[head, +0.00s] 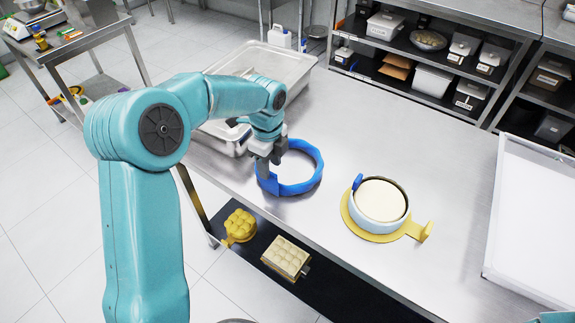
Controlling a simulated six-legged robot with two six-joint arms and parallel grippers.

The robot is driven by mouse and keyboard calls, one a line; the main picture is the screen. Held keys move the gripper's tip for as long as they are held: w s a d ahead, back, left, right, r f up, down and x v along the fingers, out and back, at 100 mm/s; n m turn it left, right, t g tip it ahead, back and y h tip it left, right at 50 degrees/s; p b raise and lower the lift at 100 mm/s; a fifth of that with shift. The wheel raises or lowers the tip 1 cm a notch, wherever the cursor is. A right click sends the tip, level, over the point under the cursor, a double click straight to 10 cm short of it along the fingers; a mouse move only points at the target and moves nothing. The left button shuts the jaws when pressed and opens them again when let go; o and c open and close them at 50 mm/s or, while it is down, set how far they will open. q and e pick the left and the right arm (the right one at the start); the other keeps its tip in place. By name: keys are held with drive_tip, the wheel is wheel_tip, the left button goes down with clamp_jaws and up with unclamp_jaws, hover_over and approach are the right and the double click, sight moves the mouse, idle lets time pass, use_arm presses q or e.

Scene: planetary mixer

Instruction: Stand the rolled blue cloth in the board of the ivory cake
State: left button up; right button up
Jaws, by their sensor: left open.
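A blue loop (318,176), which looks like the rolled blue cloth, lies on the steel table as a wide open ring. My left gripper (266,172) is open at the loop's left side and points down at its band. Its fingers partly hide the band there, and I cannot tell whether they touch it. The ivory cake (380,199) sits to the right, inside a pale round wall, on a round gold board (352,224). A small blue piece (357,181) is at the wall's left edge, and a yellow tab sticks out at the right. My right gripper is out of view.
A white panel or tray (535,225) is at the right edge. Bare table lies between loop and cake. Two yellow moulded items (240,224) (285,257) rest on the lower shelf. Shelving stands behind.

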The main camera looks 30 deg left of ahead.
sight(271, 184)
use_arm(q)
drive_tip(key=shift+s+f, duration=0.15)
drive_tip(key=shift+s, duration=0.1)
drive_tip(key=f, duration=0.1)
drive_tip(key=f+p, duration=0.1)
drive_tip(key=f, duration=0.3)
drive_tip(key=shift+s+d+f, duration=0.1)
drive_tip(key=shift+s+d, duration=0.1)
drive_tip(key=shift+d, duration=0.1)
drive_tip(key=shift+s+d, duration=0.1)
drive_tip(key=shift+s, duration=0.05)
clamp_jaws()
